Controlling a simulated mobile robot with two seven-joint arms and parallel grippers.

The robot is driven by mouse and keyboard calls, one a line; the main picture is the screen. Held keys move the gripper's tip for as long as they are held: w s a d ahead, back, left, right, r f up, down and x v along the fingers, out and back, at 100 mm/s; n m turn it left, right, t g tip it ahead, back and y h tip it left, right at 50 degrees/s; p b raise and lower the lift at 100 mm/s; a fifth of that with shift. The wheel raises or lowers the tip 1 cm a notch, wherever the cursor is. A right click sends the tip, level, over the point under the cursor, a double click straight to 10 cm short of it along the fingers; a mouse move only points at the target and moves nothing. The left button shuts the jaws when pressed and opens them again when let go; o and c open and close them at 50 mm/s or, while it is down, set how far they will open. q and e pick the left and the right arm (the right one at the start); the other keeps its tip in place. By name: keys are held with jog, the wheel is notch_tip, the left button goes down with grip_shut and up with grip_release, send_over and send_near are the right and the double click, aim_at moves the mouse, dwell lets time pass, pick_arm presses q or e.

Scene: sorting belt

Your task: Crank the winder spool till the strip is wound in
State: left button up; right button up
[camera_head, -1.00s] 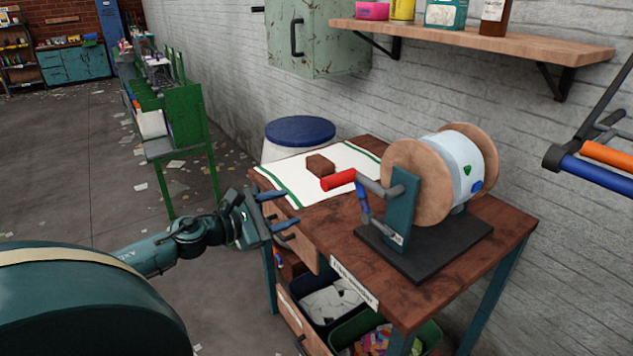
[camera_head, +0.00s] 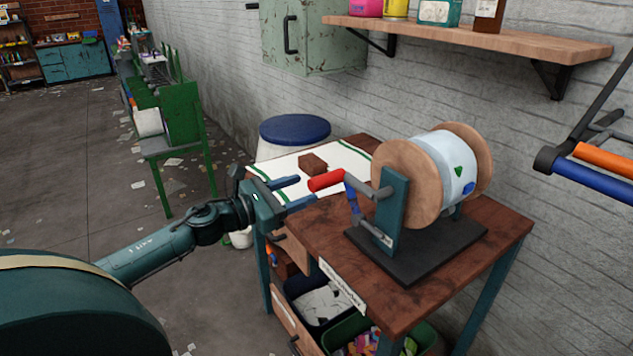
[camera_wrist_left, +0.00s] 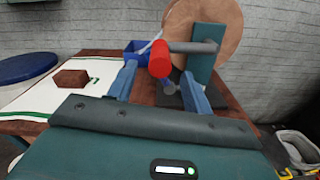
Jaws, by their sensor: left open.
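The winder spool (camera_head: 407,180) stands on a dark base on the wooden table, with pale strip (camera_head: 443,163) wound between two brown wooden discs. Its grey crank arm ends in a red handle (camera_head: 326,180) that points left. My left gripper (camera_head: 300,191) is open, with its blue fingertips close to the handle's free end in the head view. In the left wrist view, the red handle (camera_wrist_left: 160,58) shows between and beyond the two open fingers. I cannot tell whether they touch it. My right gripper is not in view.
A brown block (camera_head: 313,164) lies on a white, green-edged cloth (camera_head: 276,177) on the table (camera_head: 465,245). A wall shelf (camera_head: 480,38) hangs above. Open bins (camera_head: 322,303) stand under the table. A blue-lidded drum (camera_head: 296,130) stands behind it.

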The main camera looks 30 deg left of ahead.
aim_at(317, 184)
pick_arm(q)
jog(key=shift+p+x, duration=0.6)
jog(key=shift+x, duration=2)
grip_shut()
